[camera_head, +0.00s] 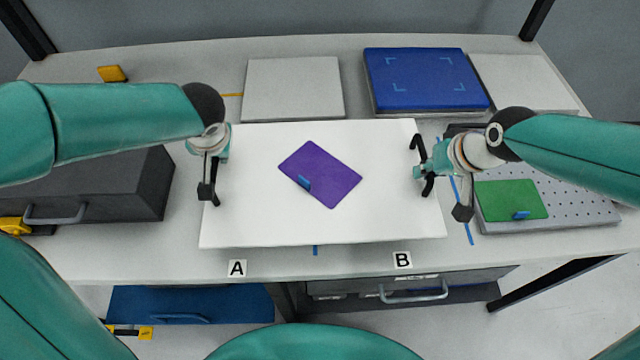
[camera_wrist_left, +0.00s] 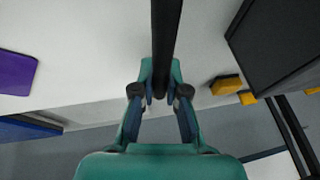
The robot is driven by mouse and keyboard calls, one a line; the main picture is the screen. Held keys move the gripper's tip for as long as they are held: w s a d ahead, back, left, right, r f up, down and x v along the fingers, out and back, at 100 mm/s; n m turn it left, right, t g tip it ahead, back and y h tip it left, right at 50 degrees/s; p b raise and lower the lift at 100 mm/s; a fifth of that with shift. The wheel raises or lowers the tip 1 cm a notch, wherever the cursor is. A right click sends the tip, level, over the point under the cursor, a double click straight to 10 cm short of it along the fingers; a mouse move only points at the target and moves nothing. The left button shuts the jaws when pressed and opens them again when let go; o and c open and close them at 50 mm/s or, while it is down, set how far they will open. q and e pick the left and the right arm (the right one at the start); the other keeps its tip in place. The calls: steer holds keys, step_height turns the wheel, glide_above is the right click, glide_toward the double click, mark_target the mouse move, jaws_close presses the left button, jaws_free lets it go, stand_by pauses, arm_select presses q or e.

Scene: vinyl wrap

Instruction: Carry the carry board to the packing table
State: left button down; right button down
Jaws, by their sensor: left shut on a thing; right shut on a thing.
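The carry board (camera_head: 265,215) is a wide white sheet over the middle of the table in the head view. A purple card (camera_head: 320,174) with a small blue tab lies on it, slightly turned. My left gripper (camera_head: 211,185) is at the board's left edge, shut on what looks like its dark handle (camera_wrist_left: 166,45) in the left wrist view. My right gripper (camera_head: 428,172) is at the right edge, shut on the board's dark handle there. I cannot tell how far the board is above the table. The purple card also shows in the wrist view (camera_wrist_left: 15,72).
Behind the board are a grey panel (camera_head: 293,88), a blue pad (camera_head: 428,78) and another pale panel (camera_head: 523,82). A dark drawer box (camera_head: 95,190) stands left. A perforated plate (camera_head: 585,203) with a green card (camera_head: 510,199) lies right. Labels A (camera_head: 237,268) and B (camera_head: 402,260) mark the front edge.

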mark_target(223, 168)
arm_select(q)
steer(key=shift+f, duration=0.1)
